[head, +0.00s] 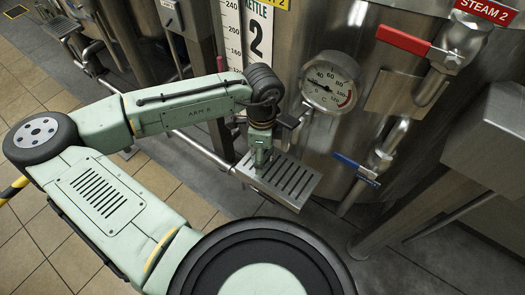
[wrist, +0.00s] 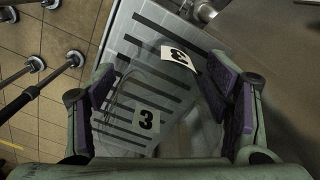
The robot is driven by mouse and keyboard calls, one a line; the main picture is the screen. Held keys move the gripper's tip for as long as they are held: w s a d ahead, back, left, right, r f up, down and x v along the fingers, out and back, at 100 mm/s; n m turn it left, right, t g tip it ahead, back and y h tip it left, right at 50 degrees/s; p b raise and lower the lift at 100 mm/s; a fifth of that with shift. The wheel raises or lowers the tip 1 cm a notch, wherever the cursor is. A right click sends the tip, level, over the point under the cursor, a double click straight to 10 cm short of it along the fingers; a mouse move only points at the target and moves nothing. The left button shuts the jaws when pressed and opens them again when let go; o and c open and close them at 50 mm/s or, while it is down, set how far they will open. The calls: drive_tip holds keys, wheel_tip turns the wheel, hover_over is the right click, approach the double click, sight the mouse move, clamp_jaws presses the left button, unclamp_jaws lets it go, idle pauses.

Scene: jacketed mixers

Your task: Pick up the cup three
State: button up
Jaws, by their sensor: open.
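In the wrist view, cup three (wrist: 178,57) shows mainly by its white label with a black 3, upside down and curved at one end. Its body is hard to make out against the slotted metal shelf (wrist: 128,22). My gripper (wrist: 160,88) is open, with one purple-padded finger on each side of the labels. In the head view my gripper (head: 262,160) is over the shelf (head: 290,182), and the cup cannot be made out.
The shelf stands in front of a steel kettle with a round dial gauge (head: 329,82). A red-handled valve (head: 403,40) and a blue-handled valve (head: 356,167) stick out at right. A pipe (head: 200,148) runs left of the shelf. Tiled floor (head: 190,195) is open at left.

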drive_tip(key=c, duration=1.2)
drive_tip(key=shift+r, duration=0.1)
